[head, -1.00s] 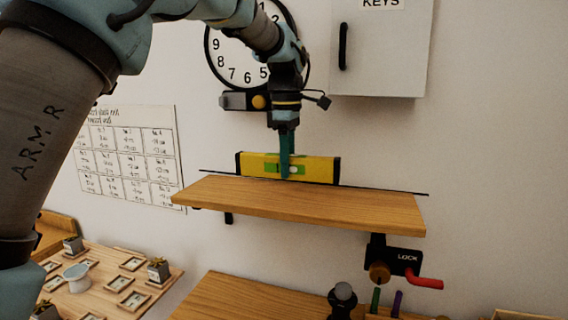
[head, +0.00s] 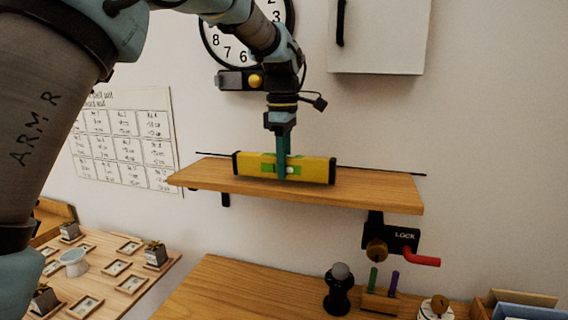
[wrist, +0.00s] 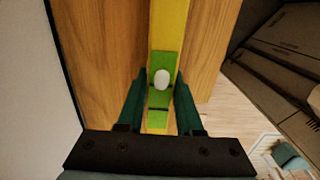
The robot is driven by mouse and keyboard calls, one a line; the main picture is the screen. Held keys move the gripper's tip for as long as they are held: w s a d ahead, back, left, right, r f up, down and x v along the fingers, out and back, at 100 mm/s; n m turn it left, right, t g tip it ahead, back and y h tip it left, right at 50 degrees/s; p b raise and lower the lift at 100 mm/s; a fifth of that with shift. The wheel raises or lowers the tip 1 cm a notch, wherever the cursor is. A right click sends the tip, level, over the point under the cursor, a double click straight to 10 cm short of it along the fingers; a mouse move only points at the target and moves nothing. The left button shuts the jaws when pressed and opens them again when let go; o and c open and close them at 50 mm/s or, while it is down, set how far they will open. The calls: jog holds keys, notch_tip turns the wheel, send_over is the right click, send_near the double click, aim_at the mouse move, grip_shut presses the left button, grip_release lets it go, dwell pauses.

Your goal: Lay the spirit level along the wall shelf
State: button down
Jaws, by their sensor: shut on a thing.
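The spirit level (head: 315,169) is a yellow bar with black ends and a green middle section. It lies lengthwise along the wooden wall shelf (head: 390,192), at or just above its top; I cannot tell if it touches. My gripper (head: 282,172) points straight down and is shut on the level's middle. In the wrist view the fingers (wrist: 160,108) stand on both sides of the green part with the white vial, and the level (wrist: 165,30) runs along the shelf's wood grain (wrist: 105,60).
A grey key cabinet (head: 378,40) and a clock (head: 222,50) hang above the shelf. Below it are a lock box with a red handle (head: 425,261) and a wooden bench (head: 235,285) with small tools. The shelf's right part is bare.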

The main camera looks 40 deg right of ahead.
jog(key=shift+f+b, duration=0.3)
jog(key=shift+f, duration=0.25)
jog(key=shift+c, duration=2.4)
grip_release()
notch_tip(320, 180, up, 11)
jog(key=shift+f+b, duration=0.1)
jog(key=shift+b, duration=0.95)
